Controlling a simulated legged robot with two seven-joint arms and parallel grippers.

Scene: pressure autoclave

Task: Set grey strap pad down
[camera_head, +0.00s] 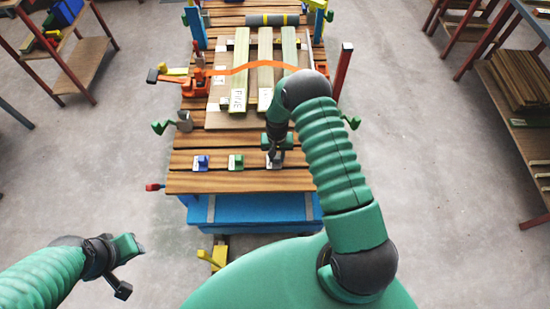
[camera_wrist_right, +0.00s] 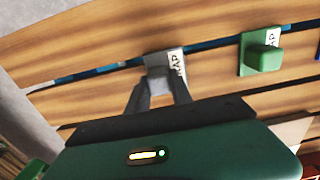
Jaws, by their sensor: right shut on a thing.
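The grey strap pad (camera_head: 274,163) is at the front of the slatted wooden bench top (camera_head: 240,182), at the right end of a row of pads. In the right wrist view the grey pad (camera_wrist_right: 164,58) shows a white label with dark letters, partly covered by a finger. My right gripper (camera_head: 276,148) reaches down over it, and its fingers (camera_wrist_right: 160,88) are shut on the pad's raised block. The pad is at or very close to the slats; I cannot tell if it touches. My left gripper (camera_head: 128,268) is empty, its fingers apart, left of the bench.
A green pad (camera_head: 236,162) and a blue pad (camera_head: 202,162) sit left of the grey one. Behind are pale boards (camera_head: 241,70) with an orange strap (camera_head: 250,66) across them. Green-handled clamps (camera_head: 161,126) stand at the bench sides. Shelves stand left and right.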

